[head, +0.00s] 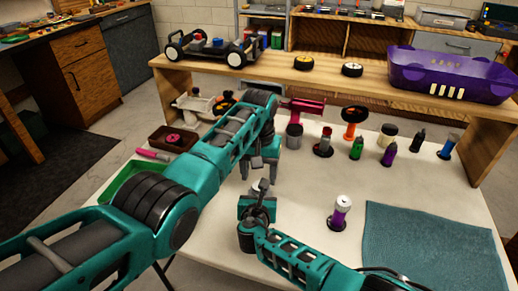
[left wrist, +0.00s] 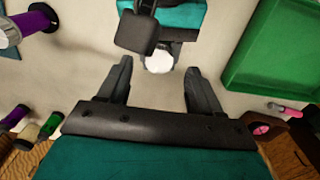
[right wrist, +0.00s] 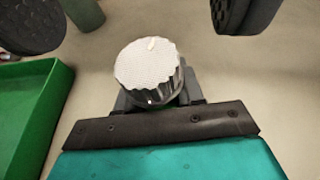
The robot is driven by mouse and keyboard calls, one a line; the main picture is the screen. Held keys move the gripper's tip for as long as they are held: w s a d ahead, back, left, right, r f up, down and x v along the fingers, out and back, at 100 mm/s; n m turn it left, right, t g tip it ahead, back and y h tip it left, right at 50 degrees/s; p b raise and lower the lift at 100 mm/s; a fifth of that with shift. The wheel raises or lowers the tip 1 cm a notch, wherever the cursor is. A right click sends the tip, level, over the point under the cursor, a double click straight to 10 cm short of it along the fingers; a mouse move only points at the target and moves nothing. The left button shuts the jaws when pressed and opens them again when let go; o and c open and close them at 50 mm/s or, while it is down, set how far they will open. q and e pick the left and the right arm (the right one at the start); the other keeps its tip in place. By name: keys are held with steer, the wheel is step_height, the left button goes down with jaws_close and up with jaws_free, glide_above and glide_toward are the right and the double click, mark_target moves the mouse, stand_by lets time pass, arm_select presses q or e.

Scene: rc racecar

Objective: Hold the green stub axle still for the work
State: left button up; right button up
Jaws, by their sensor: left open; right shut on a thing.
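A piece with a knurled silver-white round top (right wrist: 148,70) is between the fingers of my right gripper (right wrist: 155,98), which is shut on it. A little green shows just under the top; it looks like the green stub axle, with its body mostly hidden. My right gripper (head: 258,207) is low over the table in the head view. My left gripper (head: 259,168) is open and empty above it, fingers pointing down. In the left wrist view the silver-white top (left wrist: 158,62) lies beyond and between the open left fingertips (left wrist: 158,82), apart from them.
A purple piece with a white top (head: 341,213) stands right of my right gripper, beside a teal mat (head: 430,245). Several bottles and small stands fill the table's back. A green tray (head: 135,182) is at left. A wooden shelf (head: 320,77) bears a car chassis (head: 207,47) and a purple body shell (head: 450,75).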

arm_select(q)
step_height(320, 180, up, 8)
steer(key=shift+r, duration=0.2)
steer(key=shift+w, duration=0.2)
step_height(320, 180, down, 12)
stand_by(0.9)
steer(key=shift+c, duration=0.2)
